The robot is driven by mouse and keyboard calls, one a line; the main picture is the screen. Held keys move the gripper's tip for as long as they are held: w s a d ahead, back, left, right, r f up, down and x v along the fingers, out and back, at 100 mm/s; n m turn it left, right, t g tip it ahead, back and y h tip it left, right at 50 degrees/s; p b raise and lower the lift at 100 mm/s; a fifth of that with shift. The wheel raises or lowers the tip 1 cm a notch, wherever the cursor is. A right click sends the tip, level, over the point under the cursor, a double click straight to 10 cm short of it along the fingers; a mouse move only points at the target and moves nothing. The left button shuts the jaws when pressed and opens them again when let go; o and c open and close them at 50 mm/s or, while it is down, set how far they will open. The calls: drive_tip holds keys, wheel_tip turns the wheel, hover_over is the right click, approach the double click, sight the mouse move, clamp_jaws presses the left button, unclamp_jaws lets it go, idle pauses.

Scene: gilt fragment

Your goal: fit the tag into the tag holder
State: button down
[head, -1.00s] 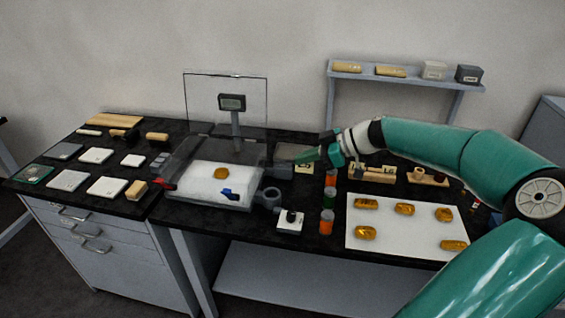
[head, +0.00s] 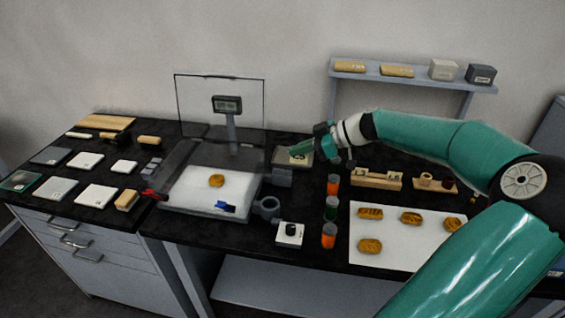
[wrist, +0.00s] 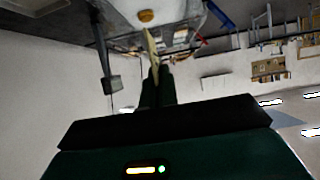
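My gripper (head: 300,157) is over the back middle of the black bench, by a shallow grey tray. In the wrist view its dark fingers (wrist: 157,82) are close together on a thin cream tag (wrist: 151,44), seen nearly edge-on, sticking out past the fingertips. In the head view the pale tag (head: 301,147) with dark marks shows at the fingertips, above the tray. I cannot tell for certain which thing is the tag holder; a small grey block (head: 282,178) stands just in front of the tray, beside the balance.
A balance (head: 190,208) with a clear cover and a gold fragment (head: 216,180) stands left of my gripper. Orange and green jars (head: 331,208) stand to the right, near a white sheet (head: 385,250) with gold pieces. A wooden rack (head: 376,180) is behind.

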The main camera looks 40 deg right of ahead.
drive_tip(key=w+d+f, duration=0.1)
drive_tip(key=w+f, duration=0.1)
drive_tip(key=w, duration=0.1)
drive_tip(key=w+d+f, duration=0.1)
drive_tip(key=w+f, duration=0.2)
drive_tip(key=w+d+f, duration=0.1)
drive_tip(key=w+f, duration=0.1)
drive_tip(key=w, duration=0.1)
drive_tip(key=shift+w+f, duration=0.35)
drive_tip(key=shift+w, duration=0.05)
drive_tip(key=shift+w+f, duration=0.2)
drive_tip(key=shift+f, duration=0.05)
drive_tip(key=shift+w+d+f, duration=0.1)
drive_tip(key=shift+w+f, duration=0.1)
drive_tip(key=shift+f, duration=1.6)
drive_tip(key=c, duration=1.7)
unclamp_jaws()
